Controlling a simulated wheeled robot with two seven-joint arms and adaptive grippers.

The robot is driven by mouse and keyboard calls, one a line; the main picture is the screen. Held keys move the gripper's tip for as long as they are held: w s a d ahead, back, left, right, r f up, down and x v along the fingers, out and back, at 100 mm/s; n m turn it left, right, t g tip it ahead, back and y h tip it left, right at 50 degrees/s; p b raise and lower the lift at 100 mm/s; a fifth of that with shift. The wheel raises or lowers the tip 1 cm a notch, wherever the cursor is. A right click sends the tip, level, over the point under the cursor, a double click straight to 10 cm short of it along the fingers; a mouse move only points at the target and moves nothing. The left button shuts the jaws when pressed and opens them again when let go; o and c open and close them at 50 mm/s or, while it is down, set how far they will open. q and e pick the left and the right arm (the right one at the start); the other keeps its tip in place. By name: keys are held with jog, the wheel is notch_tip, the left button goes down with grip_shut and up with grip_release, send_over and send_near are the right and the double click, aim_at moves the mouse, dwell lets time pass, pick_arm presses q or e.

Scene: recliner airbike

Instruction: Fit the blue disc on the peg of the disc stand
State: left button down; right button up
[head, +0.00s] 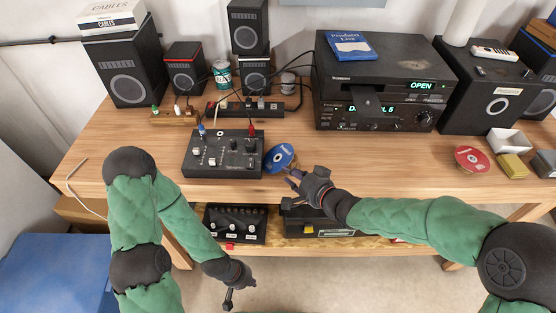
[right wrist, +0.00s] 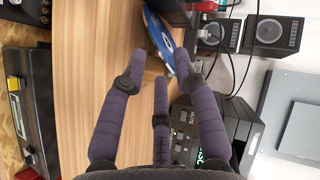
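The blue disc (head: 280,157) leans tilted at the right end of the black mixer (head: 222,154). It also shows in the right wrist view (right wrist: 158,38), near edge-on, beyond my fingertips. My right gripper (head: 291,181) is at the disc's lower right edge. In the right wrist view its fingers (right wrist: 160,62) are spread, with the disc's near edge between the tips; whether they touch it I cannot tell. My left gripper (head: 230,299) hangs low in front of the table; its finger opening is unclear. I cannot make out the disc stand or its peg.
A red disc (head: 472,158) lies at the right of the table, near a white box (head: 508,141). The player and amplifier stack (head: 375,115) stands behind. Speakers (head: 123,74) line the back. Bare wood (head: 395,175) lies between the mixer and the red disc.

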jog(key=b+x, duration=0.1)
jog(key=x, duration=0.2)
jog(key=shift+w+f, duration=0.1)
jog(key=shift+f, duration=0.1)
grip_shut()
jog(key=shift+r, duration=0.1)
